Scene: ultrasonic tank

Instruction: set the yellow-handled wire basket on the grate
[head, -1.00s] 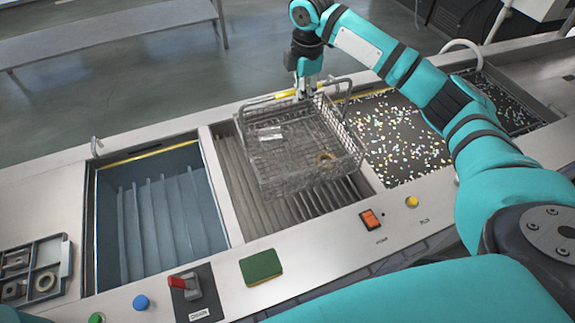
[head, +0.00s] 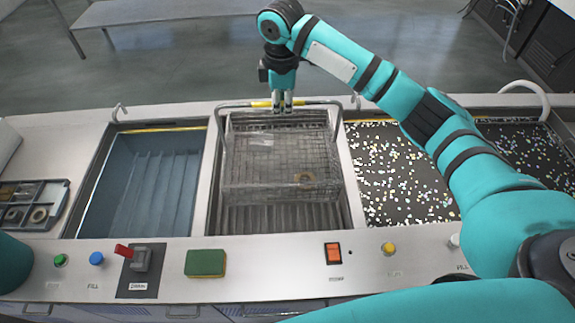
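The wire basket (head: 240,180) is a grey mesh box with a yellow grip (head: 262,104) on its far handle bar. My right gripper (head: 283,108) points down at that grip from behind, its fingers shut on it. The basket is over the slatted grate (head: 285,218) in the middle bay, roughly square to it. Its near edge leaves a strip of slats uncovered. I cannot tell whether the basket's bottom touches the slats. My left gripper is out of view.
A blue-walled tank (head: 150,190) lies left of the grate, and a bed of coloured chips (head: 400,180) lies right. The front panel has a red lever (head: 123,250), a green sponge (head: 205,263) and an orange switch (head: 333,253). A parts tray (head: 30,205) sits far left.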

